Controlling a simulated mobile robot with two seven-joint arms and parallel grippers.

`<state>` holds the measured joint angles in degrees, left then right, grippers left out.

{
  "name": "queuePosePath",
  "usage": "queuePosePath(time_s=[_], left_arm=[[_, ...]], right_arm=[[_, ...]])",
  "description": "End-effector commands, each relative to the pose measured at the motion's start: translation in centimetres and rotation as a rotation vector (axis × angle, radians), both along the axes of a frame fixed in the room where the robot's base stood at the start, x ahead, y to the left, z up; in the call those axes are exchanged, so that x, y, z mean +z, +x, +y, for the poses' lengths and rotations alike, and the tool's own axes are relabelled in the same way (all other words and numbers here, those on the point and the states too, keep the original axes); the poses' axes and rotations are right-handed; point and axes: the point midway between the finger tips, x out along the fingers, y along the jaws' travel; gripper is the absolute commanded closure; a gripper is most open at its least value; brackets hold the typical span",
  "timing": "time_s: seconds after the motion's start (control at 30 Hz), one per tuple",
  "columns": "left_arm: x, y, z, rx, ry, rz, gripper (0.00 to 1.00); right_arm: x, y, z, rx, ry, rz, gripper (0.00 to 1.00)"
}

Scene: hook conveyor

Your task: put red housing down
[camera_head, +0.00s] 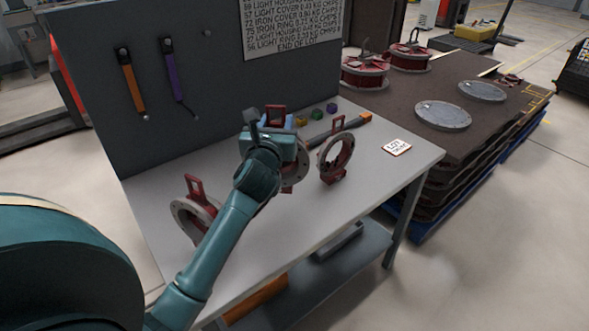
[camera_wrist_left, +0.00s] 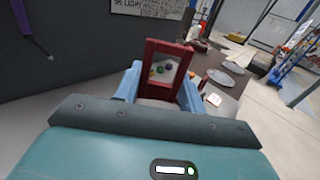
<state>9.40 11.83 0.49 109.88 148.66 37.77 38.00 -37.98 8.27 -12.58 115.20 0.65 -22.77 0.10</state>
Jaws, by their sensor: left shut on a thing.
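My left gripper (camera_head: 279,122) is above the middle of the grey workbench (camera_head: 300,225). In the left wrist view its blue fingers (camera_wrist_left: 160,88) are shut on the red handle (camera_wrist_left: 151,62) of a red housing. In the head view, part of that red housing (camera_head: 294,178) shows behind my wrist, upright; the rest is hidden. I cannot tell whether it touches the bench top. Another red housing (camera_head: 336,157) stands upright just to its right, and a third (camera_head: 194,212) stands at the left. My right gripper is not in view.
Behind the held housing lie small coloured blocks (camera_head: 331,108) and an orange-tipped dark tool (camera_head: 352,123). A white card (camera_head: 397,147) lies near the right edge. A dark pegboard (camera_head: 200,75) closes the back. The front of the bench is clear.

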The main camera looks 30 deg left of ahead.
Motion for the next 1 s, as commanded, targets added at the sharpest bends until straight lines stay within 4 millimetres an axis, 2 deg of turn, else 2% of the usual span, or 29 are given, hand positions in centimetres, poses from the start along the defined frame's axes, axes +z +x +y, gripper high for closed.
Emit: queuePosePath(time_s=[0.03,0.13,0.4,0.67,0.9,1.0], left_arm=[[0.9,0.4,0.3,0.004,0.004,-0.016,1.0],[0.5,0.7,0.7,0.012,0.003,-0.013,1.0],[-3.7,0.8,0.8,0.014,0.002,-0.01,1.0],[-5.5,0.8,0.8,0.013,0.004,-0.013,1.0],[-8.4,0.8,0.8,0.013,0.004,-0.012,1.0],[-8.8,0.8,0.7,0.011,0.005,-0.014,1.0]], right_arm=[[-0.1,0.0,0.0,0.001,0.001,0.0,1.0],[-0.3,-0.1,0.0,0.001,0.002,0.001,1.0],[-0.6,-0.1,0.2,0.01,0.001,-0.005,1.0],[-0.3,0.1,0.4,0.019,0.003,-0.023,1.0],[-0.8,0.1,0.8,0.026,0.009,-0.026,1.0],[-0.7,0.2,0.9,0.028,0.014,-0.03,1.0]])
